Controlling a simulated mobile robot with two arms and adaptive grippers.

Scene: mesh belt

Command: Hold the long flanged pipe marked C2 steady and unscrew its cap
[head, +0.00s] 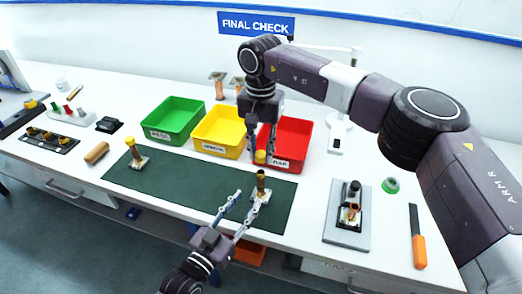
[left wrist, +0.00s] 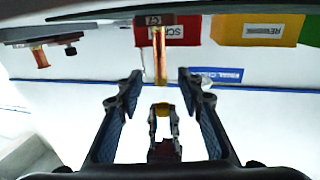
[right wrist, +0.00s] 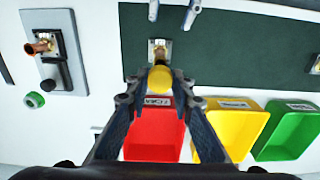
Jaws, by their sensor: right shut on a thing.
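The copper pipe (head: 261,184) stands upright on its square flange at the right part of the green mat. The tag C2 (left wrist: 154,20) shows at its base in the left wrist view, where the scene is upside down. The yellow cap (head: 260,156) is off the pipe, just above its open end, with a small gap between. My right gripper (right wrist: 159,77) points down and is shut on the cap. My left gripper (head: 248,199) is open and empty low in front of the pipe, its fingers spread and apart from it.
Green (head: 173,118), yellow (head: 218,130) and red (head: 297,135) bins stand behind the mat (head: 190,182). Another flanged pipe (head: 136,156) stands on the mat's left. A grey fixture (head: 345,232), a green ring (head: 390,185) and an orange-handled tool (head: 419,250) lie at right.

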